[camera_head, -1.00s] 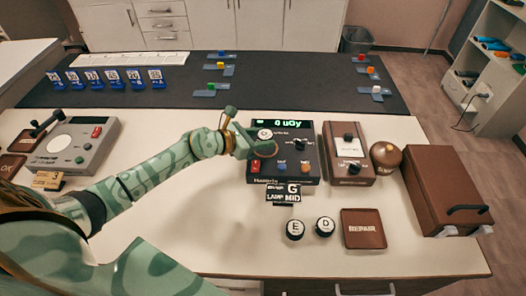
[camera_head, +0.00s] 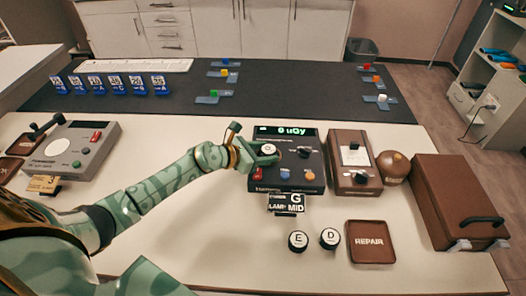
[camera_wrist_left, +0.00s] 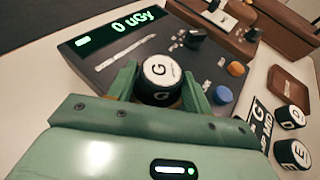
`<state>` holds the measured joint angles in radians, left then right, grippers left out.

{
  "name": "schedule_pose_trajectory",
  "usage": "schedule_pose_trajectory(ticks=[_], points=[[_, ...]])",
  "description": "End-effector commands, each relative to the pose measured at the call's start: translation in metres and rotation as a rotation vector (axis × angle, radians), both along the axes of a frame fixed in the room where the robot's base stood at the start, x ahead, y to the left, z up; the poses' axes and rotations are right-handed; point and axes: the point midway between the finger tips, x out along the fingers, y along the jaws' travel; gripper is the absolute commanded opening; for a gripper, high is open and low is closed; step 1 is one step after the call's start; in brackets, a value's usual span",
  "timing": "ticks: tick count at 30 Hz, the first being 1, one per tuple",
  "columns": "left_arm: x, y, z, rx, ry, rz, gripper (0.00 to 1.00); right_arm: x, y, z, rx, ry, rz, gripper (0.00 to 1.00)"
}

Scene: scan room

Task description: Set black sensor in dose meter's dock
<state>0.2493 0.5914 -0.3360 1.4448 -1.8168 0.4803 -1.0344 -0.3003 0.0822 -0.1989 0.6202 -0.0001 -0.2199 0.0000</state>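The black sensor (camera_wrist_left: 160,75), a short black cylinder with a white top marked G, is between my left gripper's fingers (camera_wrist_left: 160,90) in the left wrist view. The fingers look closed against its sides. In the head view the sensor (camera_head: 270,150) is at the upper left of the dark dose meter (camera_head: 313,187), with my left gripper (camera_head: 265,155) around it. The meter's green display (camera_head: 287,132) reads 0 uGy. The dock is hidden under the sensor and fingers, so I cannot tell if the sensor is fully seated. My right gripper is out of view.
Two more black cylinders, E (camera_head: 298,241) and D (camera_head: 330,238), stand in front, beside a brown REPAIR tray (camera_head: 371,256). A brown device (camera_head: 340,178), a round brown object (camera_head: 393,167) and a brown case (camera_head: 450,190) stand right.

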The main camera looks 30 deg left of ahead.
Motion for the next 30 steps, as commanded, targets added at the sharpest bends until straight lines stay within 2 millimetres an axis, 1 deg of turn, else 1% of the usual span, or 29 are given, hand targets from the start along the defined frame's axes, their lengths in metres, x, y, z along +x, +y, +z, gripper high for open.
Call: schedule_pose_trajectory(ticks=[2,5,11,15,18,23,30], points=[[0.000,0.000,0.003,0.000,0.001,-0.001,0.66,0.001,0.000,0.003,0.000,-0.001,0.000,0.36],[-0.009,0.006,0.008,0.002,0.001,0.000,0.66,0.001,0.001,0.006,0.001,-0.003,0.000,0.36],[-0.047,0.027,0.026,0.005,0.003,-0.001,0.66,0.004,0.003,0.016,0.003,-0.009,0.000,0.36],[-0.072,0.042,0.036,0.003,0.004,-0.001,0.66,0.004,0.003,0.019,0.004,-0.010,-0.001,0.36],[-0.085,0.049,0.042,0.002,0.004,-0.001,0.66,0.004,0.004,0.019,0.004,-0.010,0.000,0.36],[-0.095,0.055,0.048,0.001,0.002,-0.001,0.66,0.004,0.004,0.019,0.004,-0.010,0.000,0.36],[-0.096,0.056,0.049,0.001,0.001,0.000,0.66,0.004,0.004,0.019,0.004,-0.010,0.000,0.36]])
